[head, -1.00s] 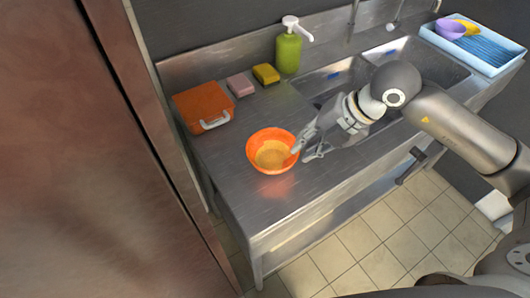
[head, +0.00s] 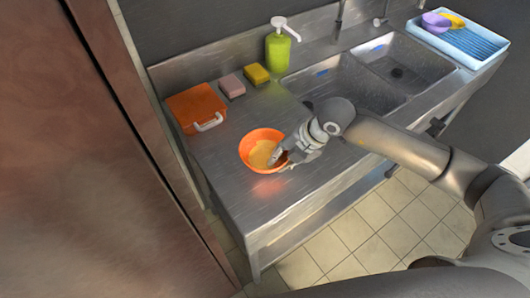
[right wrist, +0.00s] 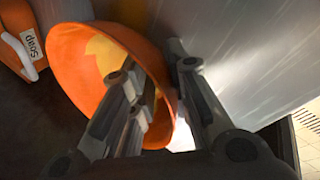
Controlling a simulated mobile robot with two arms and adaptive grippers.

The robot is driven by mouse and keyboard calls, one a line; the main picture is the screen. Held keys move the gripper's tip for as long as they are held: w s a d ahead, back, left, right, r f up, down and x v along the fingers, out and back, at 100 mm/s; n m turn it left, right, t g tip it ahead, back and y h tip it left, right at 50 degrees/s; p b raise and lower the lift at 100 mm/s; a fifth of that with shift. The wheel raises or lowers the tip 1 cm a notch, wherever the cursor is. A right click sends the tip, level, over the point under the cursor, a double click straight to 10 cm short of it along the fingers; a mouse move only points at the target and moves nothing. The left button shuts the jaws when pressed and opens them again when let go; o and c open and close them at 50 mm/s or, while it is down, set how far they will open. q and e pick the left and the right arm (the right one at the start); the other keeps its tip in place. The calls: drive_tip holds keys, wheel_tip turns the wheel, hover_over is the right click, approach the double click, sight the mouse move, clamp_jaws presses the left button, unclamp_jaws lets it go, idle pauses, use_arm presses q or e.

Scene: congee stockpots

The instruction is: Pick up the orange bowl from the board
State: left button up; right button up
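The orange bowl (head: 247,147) stands on the steel counter (head: 235,200), near its front edge; a yellowish inside shows. No separate board shows under it. My right gripper (head: 281,160) is at the bowl's right side. In the right wrist view the bowl (right wrist: 75,65) fills the left half, and my right gripper (right wrist: 155,75) straddles its rim. One finger is inside the bowl and the other is outside, with a gap between them, so it looks open. My left gripper is in neither view.
An orange case (head: 195,106), a pink block (head: 231,86), a yellow sponge (head: 257,74) and a green soap bottle (head: 278,52) stand behind. Two sinks (head: 345,85) lie to the right, then a blue tray (head: 460,42). A brown panel (head: 85,170) is at left.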

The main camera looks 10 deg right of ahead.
clamp_jaws()
idle(0.3)
